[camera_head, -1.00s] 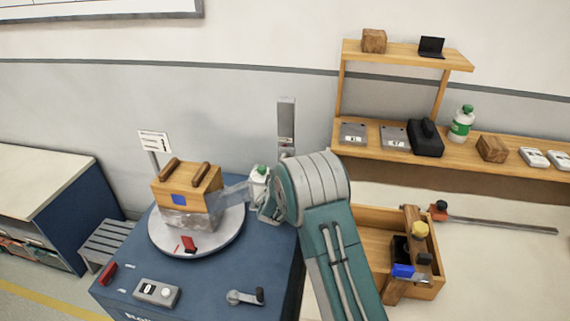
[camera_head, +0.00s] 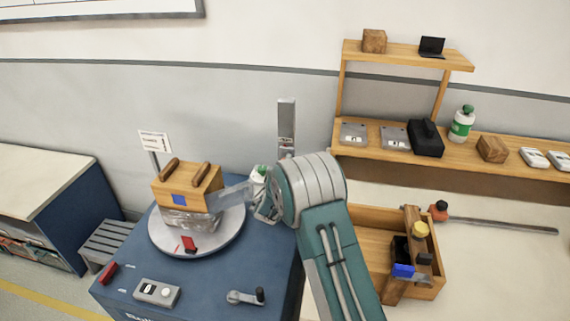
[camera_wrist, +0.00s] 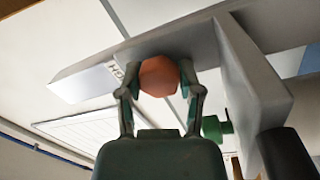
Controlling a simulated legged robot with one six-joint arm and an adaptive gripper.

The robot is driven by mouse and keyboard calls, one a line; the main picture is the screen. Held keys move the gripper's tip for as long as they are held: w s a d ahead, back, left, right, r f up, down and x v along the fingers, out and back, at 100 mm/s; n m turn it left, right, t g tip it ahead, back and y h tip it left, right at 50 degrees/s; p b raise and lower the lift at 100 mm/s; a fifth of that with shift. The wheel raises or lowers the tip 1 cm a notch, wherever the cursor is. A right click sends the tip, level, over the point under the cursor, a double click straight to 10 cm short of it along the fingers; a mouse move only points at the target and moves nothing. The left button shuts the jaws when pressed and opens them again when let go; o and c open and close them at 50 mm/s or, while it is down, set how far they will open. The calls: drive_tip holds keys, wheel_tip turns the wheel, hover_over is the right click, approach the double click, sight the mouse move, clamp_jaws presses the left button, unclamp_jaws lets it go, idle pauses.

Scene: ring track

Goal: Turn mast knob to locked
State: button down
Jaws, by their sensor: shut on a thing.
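The mast (camera_head: 287,130) is a grey upright post behind the turntable in the head view; my arm covers its lower part. In the wrist view the grey mast (camera_wrist: 190,45) crosses at a slant, with a partly legible label at left. The mast knob (camera_wrist: 159,77) is orange-red and faceted. My gripper (camera_wrist: 160,82) has a finger on each side of the knob and is shut on it. In the head view my own arm hides the knob and the fingertips. How far the knob is turned cannot be told.
A wooden box (camera_head: 187,190) with two handles stands on the round turntable (camera_head: 222,238). Clear film runs from it toward a white roll (camera_head: 258,182) beside my arm. The blue base (camera_head: 210,285) carries a switch box and a crank. A wooden tray (camera_head: 370,217) lies at right.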

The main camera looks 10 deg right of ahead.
drive_tip(key=shift+f, duration=0.15)
drive_tip(key=shift+c, duration=1.3)
unclamp_jaws()
drive_tip(key=shift+d, duration=0.1)
drive_tip(key=v, duration=1.2)
